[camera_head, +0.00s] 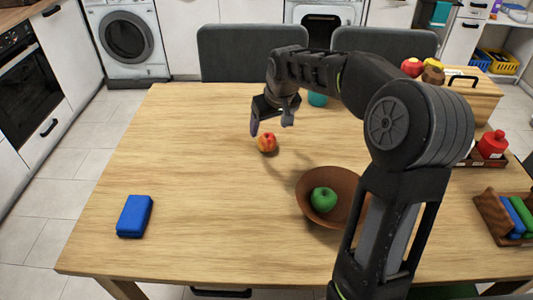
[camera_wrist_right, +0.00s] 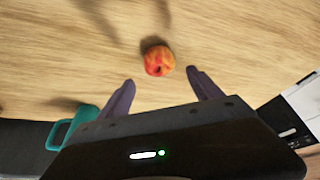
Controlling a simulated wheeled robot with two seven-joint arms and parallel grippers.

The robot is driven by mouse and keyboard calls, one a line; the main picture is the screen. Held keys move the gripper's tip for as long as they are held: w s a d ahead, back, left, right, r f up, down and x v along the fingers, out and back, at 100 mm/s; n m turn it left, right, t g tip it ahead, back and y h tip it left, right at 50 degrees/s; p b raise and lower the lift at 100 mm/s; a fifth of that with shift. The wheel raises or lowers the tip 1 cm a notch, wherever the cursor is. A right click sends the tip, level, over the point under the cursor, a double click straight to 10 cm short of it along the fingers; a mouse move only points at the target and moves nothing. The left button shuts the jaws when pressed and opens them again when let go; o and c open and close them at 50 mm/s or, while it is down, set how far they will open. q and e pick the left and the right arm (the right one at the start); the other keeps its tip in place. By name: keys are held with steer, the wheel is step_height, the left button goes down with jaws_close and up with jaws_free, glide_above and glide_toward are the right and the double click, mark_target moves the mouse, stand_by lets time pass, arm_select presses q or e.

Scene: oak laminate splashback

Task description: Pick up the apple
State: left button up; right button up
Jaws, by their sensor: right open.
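A red and orange apple (camera_head: 267,142) sits on the wooden table, left of the brown bowl. It also shows in the right wrist view (camera_wrist_right: 158,60), just beyond and between the fingertips. My right gripper (camera_head: 270,122) is open and empty, above the table on the far side of the apple. In the right wrist view its two fingers (camera_wrist_right: 160,78) are spread apart and do not touch the apple. A green apple (camera_head: 323,199) lies in the brown bowl (camera_head: 345,183). My left gripper is not in view.
A blue block-like item (camera_head: 134,216) lies at the table's front left. A teal cup (camera_wrist_right: 70,127) stands behind the gripper. A wooden box (camera_head: 478,99), a red bottle (camera_head: 492,144) and a small rack (camera_head: 492,215) occupy the right side.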

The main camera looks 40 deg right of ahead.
mark_target(265, 135)
steer(key=shift+r, duration=0.1)
steer(key=shift+x, duration=1.35)
steer(key=x, duration=0.5)
steer(key=shift+w+a, duration=0.1)
steer(key=shift+a, duration=0.05)
steer(key=shift+c, duration=0.3)
steer(key=c, duration=1.4)
steer(key=shift+r, duration=0.1)
